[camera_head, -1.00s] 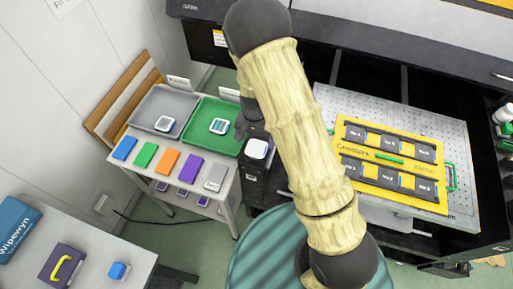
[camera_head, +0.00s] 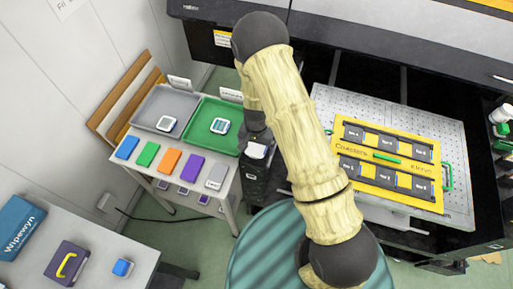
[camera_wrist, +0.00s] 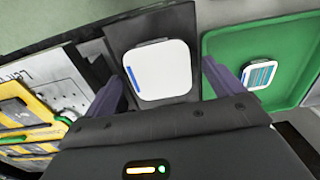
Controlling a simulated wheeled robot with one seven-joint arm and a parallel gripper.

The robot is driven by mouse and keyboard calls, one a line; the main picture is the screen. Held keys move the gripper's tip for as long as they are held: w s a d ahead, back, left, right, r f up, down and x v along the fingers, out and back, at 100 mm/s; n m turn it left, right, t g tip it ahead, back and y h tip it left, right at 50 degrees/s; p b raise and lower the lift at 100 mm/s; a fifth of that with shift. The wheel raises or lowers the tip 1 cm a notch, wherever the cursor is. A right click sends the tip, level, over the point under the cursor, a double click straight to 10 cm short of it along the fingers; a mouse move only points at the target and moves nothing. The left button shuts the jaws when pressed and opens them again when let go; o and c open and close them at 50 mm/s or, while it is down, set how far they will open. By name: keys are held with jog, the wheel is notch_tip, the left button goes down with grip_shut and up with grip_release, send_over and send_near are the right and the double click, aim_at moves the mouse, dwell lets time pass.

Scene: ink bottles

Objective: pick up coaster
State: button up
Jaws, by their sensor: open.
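A white rounded-square coaster (camera_wrist: 160,72) with a blue bar near its left edge lies on a black stand (camera_wrist: 188,22) in the wrist view. In the head view the coaster (camera_head: 257,151) is partly hidden by my gripper. My gripper (camera_wrist: 162,76) is open, with one dark finger to each side of the coaster in the wrist view. Nothing is held. Whether the fingers touch the coaster cannot be told. Another coaster with teal stripes (camera_head: 220,126) lies in the green tray (camera_head: 205,146), and one with a blue centre (camera_head: 166,124) in the grey tray (camera_head: 187,97).
The green tray is close to the right finger in the wrist view. A yellow fixture plate (camera_head: 390,158) with dark holders lies on a perforated bed at right. Several coloured blocks line the tray cart's front edge. A side table at lower left holds boxes.

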aim_at(257, 148)
dwell(0.3)
jog(key=c, duration=1.2)
jog(key=shift+o, duration=0.2)
jog(key=shift+r, duration=0.1)
notch_tip(257, 148, up, 10)
jog(key=b, duration=0.2)
